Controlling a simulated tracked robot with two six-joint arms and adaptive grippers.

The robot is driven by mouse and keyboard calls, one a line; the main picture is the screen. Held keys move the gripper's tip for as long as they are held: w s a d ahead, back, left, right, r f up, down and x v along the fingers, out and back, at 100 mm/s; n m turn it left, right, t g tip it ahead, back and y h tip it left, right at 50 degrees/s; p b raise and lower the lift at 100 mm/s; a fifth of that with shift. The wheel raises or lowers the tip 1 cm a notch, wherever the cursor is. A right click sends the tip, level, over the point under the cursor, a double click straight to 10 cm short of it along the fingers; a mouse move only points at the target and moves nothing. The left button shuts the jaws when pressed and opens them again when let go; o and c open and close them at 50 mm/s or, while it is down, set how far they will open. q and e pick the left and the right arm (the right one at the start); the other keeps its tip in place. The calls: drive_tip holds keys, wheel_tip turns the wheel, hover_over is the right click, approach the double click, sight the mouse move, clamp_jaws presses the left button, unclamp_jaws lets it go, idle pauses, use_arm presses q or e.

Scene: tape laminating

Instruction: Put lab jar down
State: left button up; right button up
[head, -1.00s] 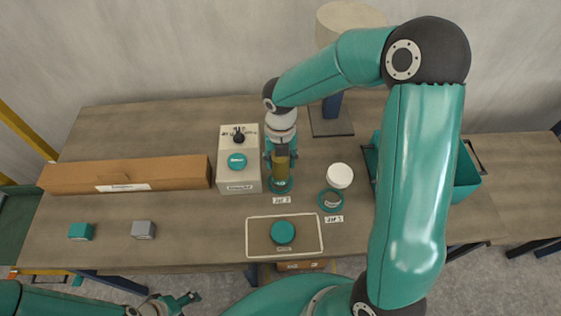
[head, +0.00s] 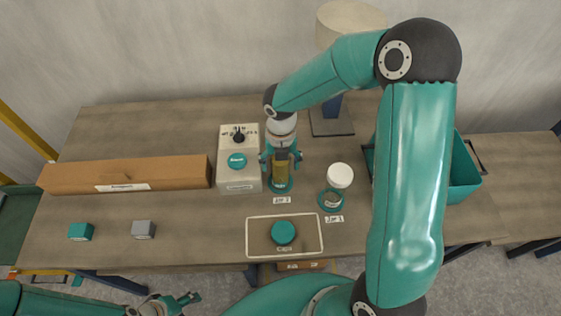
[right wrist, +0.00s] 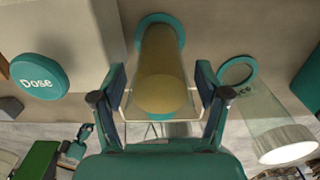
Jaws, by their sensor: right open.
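The lab jar (head: 282,174), clear with a yellowish filling, stands upright at the teal ring mark by the "Jar 2" label. In the right wrist view the jar (right wrist: 163,70) is between the two fingers. My right gripper (head: 281,157) is open around the jar, with a finger on either side; it also shows in the right wrist view (right wrist: 162,92). Gaps show between the fingers and the jar. The ring (right wrist: 160,20) shows around the jar's base. My left gripper (head: 188,299) is low at the front, away from the jar; its jaw opening is too small to read.
The dosing box (head: 238,180) with a teal button stands close left of the jar. A white-lidded jar (head: 340,176) stands to the right. A tray (head: 256,237) with a teal cap lies in front. A long cardboard box (head: 150,172) lies left.

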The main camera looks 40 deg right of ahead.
wheel_tip(320, 180, up, 12)
idle(0.5)
drive_tip(key=shift+r, duration=0.1)
